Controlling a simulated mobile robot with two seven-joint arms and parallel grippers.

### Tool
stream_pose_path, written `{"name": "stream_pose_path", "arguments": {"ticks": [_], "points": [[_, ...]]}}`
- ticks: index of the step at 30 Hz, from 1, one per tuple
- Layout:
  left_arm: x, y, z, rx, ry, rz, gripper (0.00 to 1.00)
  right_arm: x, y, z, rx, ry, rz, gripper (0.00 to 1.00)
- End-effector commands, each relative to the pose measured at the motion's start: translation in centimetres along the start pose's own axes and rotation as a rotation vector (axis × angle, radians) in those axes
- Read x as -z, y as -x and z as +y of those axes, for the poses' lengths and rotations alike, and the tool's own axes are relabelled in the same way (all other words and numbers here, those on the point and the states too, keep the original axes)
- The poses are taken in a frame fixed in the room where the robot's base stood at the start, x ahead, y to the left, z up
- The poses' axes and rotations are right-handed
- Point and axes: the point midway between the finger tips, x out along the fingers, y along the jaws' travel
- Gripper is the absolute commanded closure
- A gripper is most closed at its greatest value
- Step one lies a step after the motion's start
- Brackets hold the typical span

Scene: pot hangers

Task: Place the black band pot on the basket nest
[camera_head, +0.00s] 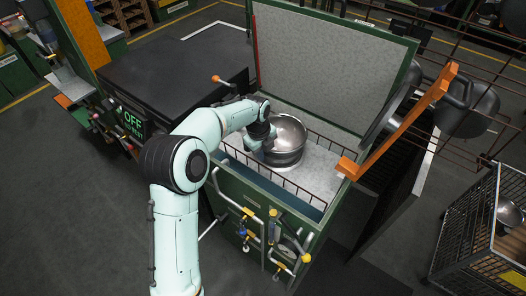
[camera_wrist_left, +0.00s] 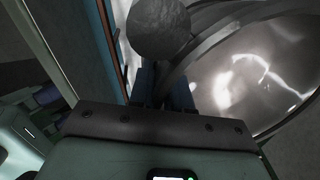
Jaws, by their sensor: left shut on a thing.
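A shiny metal pot (camera_head: 288,132) with a dark band around its side is inside the open green box, near its middle. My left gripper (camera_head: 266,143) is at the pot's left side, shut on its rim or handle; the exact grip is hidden. In the left wrist view the pot's bright inside (camera_wrist_left: 262,75) fills the right, and the fingers (camera_wrist_left: 163,88) meet its edge beside a dark round knob (camera_wrist_left: 158,28). A wire basket (camera_head: 478,215) stands at the right with a metal bowl or pot (camera_head: 509,212) in it. I cannot tell whether it is the basket nest. My right gripper is not in view.
The green box (camera_head: 238,178) has a raised lid (camera_head: 325,60) behind the pot and a low wire rail at its front. An orange bar (camera_head: 400,122) and hanging dark pans (camera_head: 470,108) stand to the right. A black-topped unit (camera_head: 175,70) adjoins it on the left.

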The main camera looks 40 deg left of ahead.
Motion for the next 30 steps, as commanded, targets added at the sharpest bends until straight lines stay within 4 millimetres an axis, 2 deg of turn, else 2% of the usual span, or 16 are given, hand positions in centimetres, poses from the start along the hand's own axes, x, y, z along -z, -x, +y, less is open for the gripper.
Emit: {"name": "stream_pose_path", "arguments": {"ticks": [1, 3, 14, 17, 24, 30], "points": [[0.0, -0.1, 0.0, -0.001, 0.0, 0.001, 0.73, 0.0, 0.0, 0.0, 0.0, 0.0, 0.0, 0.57], [0.0, -0.1, 0.0, -0.001, 0.0, 0.001, 0.57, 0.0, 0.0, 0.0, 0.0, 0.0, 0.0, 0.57], [0.0, 0.5, -0.1, 0.001, 0.0, 0.0, 0.57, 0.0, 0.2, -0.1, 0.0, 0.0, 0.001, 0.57], [0.0, 1.9, -0.1, 0.002, 0.0, -0.001, 0.57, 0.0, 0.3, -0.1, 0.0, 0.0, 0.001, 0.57], [0.0, 7.1, -0.1, 0.004, 0.0, -0.002, 0.57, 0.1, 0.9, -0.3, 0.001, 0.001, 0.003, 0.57], [0.0, 10.6, -0.1, 0.002, 0.0, -0.001, 0.57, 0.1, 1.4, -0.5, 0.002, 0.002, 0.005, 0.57]]}}
